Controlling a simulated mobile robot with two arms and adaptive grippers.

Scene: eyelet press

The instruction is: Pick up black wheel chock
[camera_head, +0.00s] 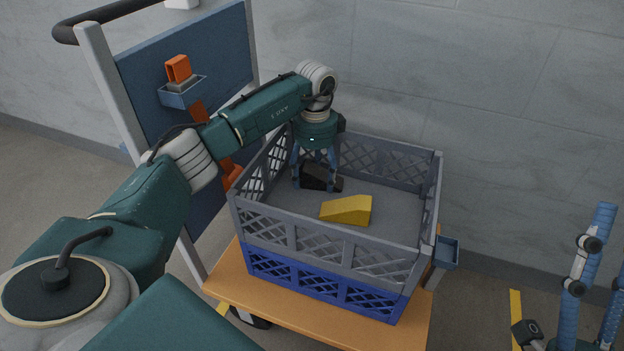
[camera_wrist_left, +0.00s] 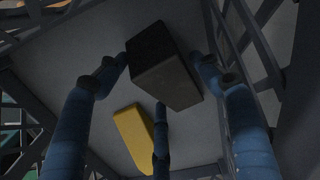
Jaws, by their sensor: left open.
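The black wheel chock (camera_head: 322,180) lies on the floor of the grey-and-blue crate (camera_head: 340,251), near its back left corner. My left gripper (camera_head: 314,185) points down into the crate, right over the chock, and its fingers partly hide it. In the left wrist view the black chock (camera_wrist_left: 165,70) lies between the spread blue fingers of the left gripper (camera_wrist_left: 160,82). The fingers are open, and I cannot tell if any touches it. My right gripper (camera_head: 580,280) is partly in view at the right edge, away from the crate.
A yellow wheel chock (camera_head: 347,210) lies in the crate, in front and right of the black one; it also shows in the left wrist view (camera_wrist_left: 133,126). Latticed walls surround both. The crate stands on an orange cart deck (camera_head: 300,312) beside a blue panel (camera_head: 220,50).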

